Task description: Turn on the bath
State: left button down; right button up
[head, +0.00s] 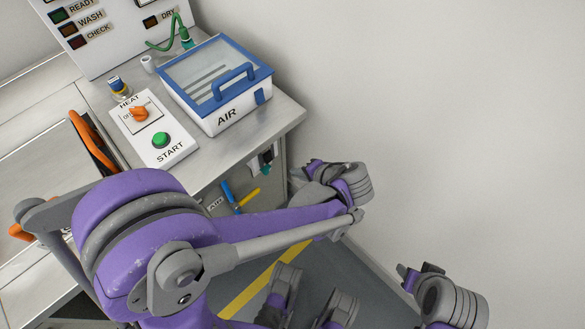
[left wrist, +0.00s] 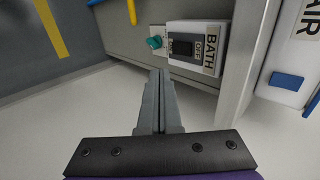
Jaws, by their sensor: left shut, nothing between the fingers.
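The bath switch box (left wrist: 215,28) is white, marked BATH, and mounted on the metal cabinet's front. Its black switch (left wrist: 182,47) has an OFF label beside it. In the head view only a small part of the box (head: 265,157) shows, with a green piece. My left gripper (left wrist: 161,72) is shut and empty. In the left wrist view its fingertips are just below the box in the picture; whether they touch it I cannot tell. In the head view the left gripper (head: 297,173) is small and partly hidden. My right arm's end (head: 428,272) shows low right, fingers unclear.
A blue-lidded AIR box (head: 222,78) and a panel with a HEAT knob and green START button (head: 161,139) stand on the counter. Blue and yellow handles (head: 243,198) hang on the cabinet front. The white wall is close on the right.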

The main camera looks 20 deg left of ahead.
aim_at(270, 161)
pick_arm(q)
jog(key=w+a+r+b+x, duration=0.1)
jog(key=b+x, duration=0.1)
jog(key=x, duration=0.9)
jog(key=shift+a+r, duration=0.3)
jog(key=shift+a, duration=0.1)
jog(key=shift+a, duration=0.15)
jog(key=shift+r, duration=0.1)
